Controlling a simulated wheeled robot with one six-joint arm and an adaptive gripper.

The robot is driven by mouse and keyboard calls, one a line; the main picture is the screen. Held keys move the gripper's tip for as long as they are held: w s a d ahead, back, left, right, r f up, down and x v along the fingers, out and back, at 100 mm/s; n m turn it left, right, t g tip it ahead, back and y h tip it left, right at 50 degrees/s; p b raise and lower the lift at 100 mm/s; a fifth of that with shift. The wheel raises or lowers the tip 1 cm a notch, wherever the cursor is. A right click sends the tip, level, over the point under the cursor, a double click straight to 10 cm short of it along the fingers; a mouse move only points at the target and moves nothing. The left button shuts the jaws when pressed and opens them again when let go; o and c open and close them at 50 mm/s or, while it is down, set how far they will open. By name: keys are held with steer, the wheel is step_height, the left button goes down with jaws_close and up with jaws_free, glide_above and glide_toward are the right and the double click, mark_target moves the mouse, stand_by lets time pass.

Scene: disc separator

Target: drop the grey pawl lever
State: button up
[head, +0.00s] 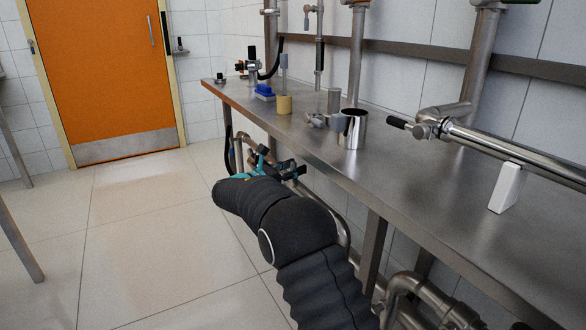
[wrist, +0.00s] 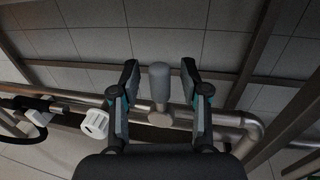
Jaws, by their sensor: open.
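The grey pawl lever appears to be the grey rounded handle (wrist: 159,82) standing between my fingers in the wrist view, on a metal pipe. My gripper (wrist: 159,70) is open, with one finger on each side of the handle and a visible gap to both. In the head view my gripper (head: 279,166) is beside and below the front edge of the steel bench. The handle cannot be made out there.
The steel bench (head: 380,170) bears a metal cup (head: 353,130), a tan cup (head: 284,105) and a blue item (head: 264,92). Pipes run under it. A white ribbed knob (wrist: 95,123) is left of my gripper. The floor (head: 150,235) to the left is clear.

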steer(key=shift+c, duration=0.2)
jaws_close()
steer(key=shift+d+f+b, duration=0.1)
steer(key=shift+b, duration=0.3)
steer(key=s+d+f+m+h+b, duration=0.1)
steer(key=m+b, duration=0.4)
steer(key=m, duration=0.5)
steer(key=s+d+f+m+g+h+b, duration=0.1)
steer(key=s+f+m+h+b, duration=0.2)
steer(key=m, duration=0.7)
steer(key=shift+d+f+g+b, duration=0.35)
steer(key=shift+f+b, duration=0.15)
steer(key=shift+b, duration=0.4)
steer(key=shift+s, duration=0.15)
